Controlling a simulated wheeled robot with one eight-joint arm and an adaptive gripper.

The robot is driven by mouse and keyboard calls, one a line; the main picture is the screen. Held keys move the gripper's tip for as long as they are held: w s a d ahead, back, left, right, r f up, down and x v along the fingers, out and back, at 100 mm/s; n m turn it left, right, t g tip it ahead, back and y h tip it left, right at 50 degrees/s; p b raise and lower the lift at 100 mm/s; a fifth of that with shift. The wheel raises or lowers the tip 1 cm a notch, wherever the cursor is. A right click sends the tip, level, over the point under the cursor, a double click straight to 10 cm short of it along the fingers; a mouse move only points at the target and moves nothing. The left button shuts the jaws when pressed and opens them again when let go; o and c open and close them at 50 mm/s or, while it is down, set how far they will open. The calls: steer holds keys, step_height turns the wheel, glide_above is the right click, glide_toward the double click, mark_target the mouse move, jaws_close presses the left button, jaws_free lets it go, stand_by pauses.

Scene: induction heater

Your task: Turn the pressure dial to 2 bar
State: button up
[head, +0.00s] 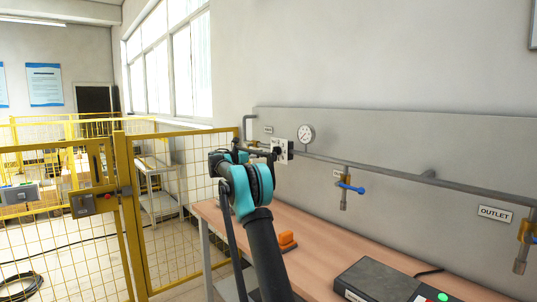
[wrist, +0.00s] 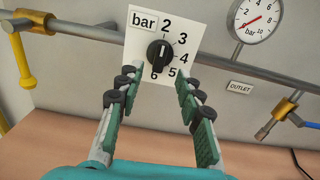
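The pressure dial is a black round knob (wrist: 160,53) on a white plate (wrist: 140,48) marked "bar" with numbers 2 to 6. Its white mark points up, roughly toward the 2. In the head view the plate (head: 289,146) is on the wall panel, partly hidden by my gripper (head: 266,151). In the wrist view my gripper (wrist: 159,78) is open, with one finger on each side just below the knob. No contact with the knob is visible. A round pressure gauge (wrist: 257,17) with a red needle pointing down-left is to the right; it also shows in the head view (head: 305,134).
A grey pipe (head: 385,170) runs along the panel, with a blue-handled valve (head: 347,186) and an OUTLET sign (head: 495,214). The wooden table (head: 320,245) below holds an orange object (head: 287,240) and a dark box (head: 380,284). A yellow fence (head: 135,215) stands at left.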

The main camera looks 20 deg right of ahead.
steer(key=shift+v, duration=2.35)
